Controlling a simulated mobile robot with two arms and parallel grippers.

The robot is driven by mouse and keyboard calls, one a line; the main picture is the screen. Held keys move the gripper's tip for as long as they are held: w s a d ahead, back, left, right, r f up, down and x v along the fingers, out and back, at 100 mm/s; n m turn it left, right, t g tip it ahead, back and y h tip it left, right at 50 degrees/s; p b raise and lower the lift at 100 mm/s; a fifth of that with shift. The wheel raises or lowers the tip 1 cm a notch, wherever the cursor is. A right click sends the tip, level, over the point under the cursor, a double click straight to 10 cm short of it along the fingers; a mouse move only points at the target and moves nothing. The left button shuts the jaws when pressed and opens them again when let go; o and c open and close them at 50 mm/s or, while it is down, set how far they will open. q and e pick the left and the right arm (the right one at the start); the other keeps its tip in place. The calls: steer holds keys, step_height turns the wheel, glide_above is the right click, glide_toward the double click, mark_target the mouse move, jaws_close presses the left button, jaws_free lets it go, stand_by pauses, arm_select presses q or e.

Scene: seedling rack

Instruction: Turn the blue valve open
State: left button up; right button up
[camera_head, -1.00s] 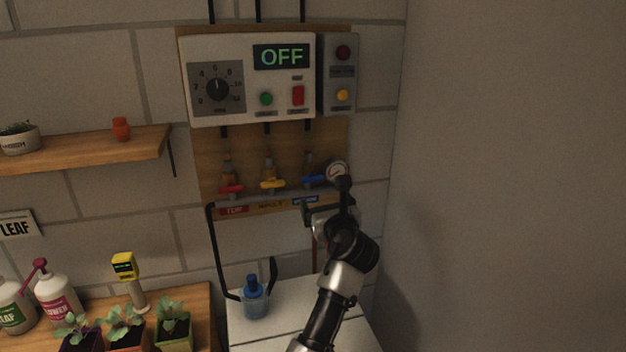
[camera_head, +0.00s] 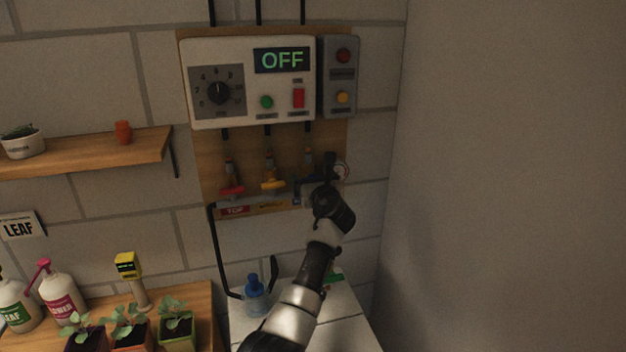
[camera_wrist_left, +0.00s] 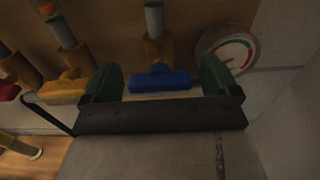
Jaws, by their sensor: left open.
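The blue valve handle (camera_wrist_left: 160,80) lies crosswise on its brass body in the left wrist view, at the right end of the row of valves. My right gripper is not in view.
A yellow valve (camera_head: 272,185) and a red valve (camera_head: 231,190) are to the left. A pressure gauge (camera_wrist_left: 229,50) is close on the right. The control box (camera_head: 185,80) above reads OFF. A blue bottle (camera_head: 255,298) stands below on the white top.

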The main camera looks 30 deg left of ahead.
arm_select(q)
steer(key=c, duration=0.9)
steer(key=shift+n, duration=0.3)
steer(key=n+b, duration=0.1)
steer(key=n, duration=0.2)
steer(key=shift+f+n, duration=0.15)
steer(key=shift+n, duration=0.15)
steer(key=n+b, duration=0.2)
steer(key=n, duration=0.2)
steer(key=shift+b, duration=0.3)
steer(key=n+b, duration=0.3)
steer(key=n, duration=0.2)
steer(key=shift+f+n, duration=0.15)
steer(key=shift+n, duration=0.25)
steer(key=shift+n+b, duration=1.5)
steer(key=shift+n, duration=0.4)
